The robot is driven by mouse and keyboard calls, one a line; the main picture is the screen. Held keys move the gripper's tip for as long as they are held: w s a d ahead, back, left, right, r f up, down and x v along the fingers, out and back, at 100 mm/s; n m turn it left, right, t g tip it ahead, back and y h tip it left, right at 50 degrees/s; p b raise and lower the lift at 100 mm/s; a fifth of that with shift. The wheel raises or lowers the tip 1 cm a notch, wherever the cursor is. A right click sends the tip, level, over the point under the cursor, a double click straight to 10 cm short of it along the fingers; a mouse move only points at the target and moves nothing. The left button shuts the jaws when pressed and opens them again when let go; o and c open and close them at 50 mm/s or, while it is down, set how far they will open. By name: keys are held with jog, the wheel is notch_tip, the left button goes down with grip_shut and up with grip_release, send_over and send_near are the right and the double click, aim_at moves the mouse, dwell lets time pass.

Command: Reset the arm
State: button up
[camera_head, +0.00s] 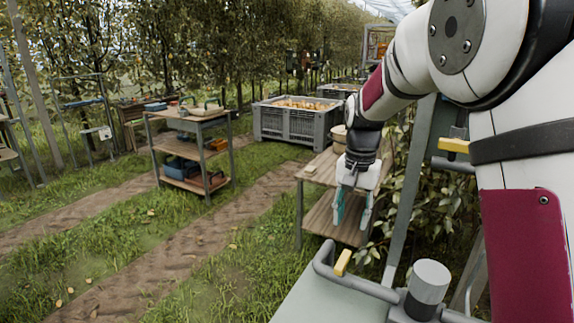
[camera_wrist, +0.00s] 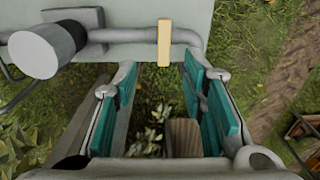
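My gripper (camera_head: 352,210) hangs pointing down at the end of my white and dark red arm, on the right side of the head view. It is in front of a wooden two-shelf table (camera_head: 318,214). In the wrist view its two teal-padded fingers (camera_wrist: 160,112) stand wide apart. Nothing is held between them; leaves and a strip of wooden board show through the gap.
A grey crate of pears (camera_head: 296,124) stands at the back middle. A wooden shelf cart (camera_head: 190,147) with tools is left of it. Leafy branches (camera_head: 410,205) hang close right of my gripper. The dirt path (camera_head: 190,250) and grass are open.

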jog(key=s+r+n+t+p, duration=0.1)
jog(key=s+r+n, duration=0.1)
jog(key=s+r, duration=0.55)
jog(key=s+r+n+t+p, duration=0.15)
jog(key=s+r, duration=0.35)
jog(key=s, duration=0.6)
jog(key=s+n+t+p, duration=0.1)
jog(key=s+n+p, duration=0.2)
jog(key=s, duration=1.3)
jog(key=shift+s, duration=0.25)
